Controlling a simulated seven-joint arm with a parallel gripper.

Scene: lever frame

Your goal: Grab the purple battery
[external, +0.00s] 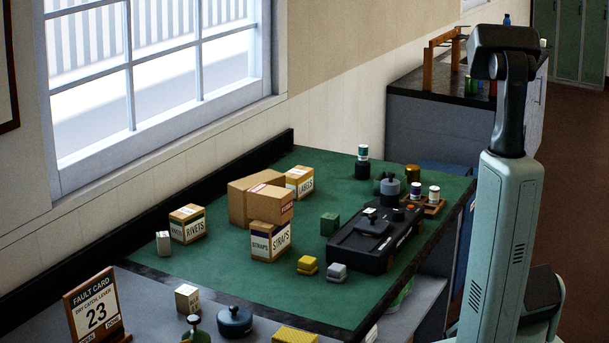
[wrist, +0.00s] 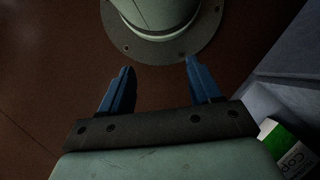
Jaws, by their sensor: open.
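No clearly purple battery stands out in either view. Two small white-and-dark cylinders, one on the left (external: 415,190) and one on the right (external: 434,194), stand in a brown tray (external: 437,209) at the right of the green mat. The gripper cannot be made out in the external view.
The green mat (external: 205,262) holds cardboard boxes (external: 262,202), a black device (external: 365,243), a dark green cube (external: 330,223) and yellow (external: 307,265) and grey (external: 336,272) blocks. A fault card (external: 95,305) stands front left. The mat's front middle is clear.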

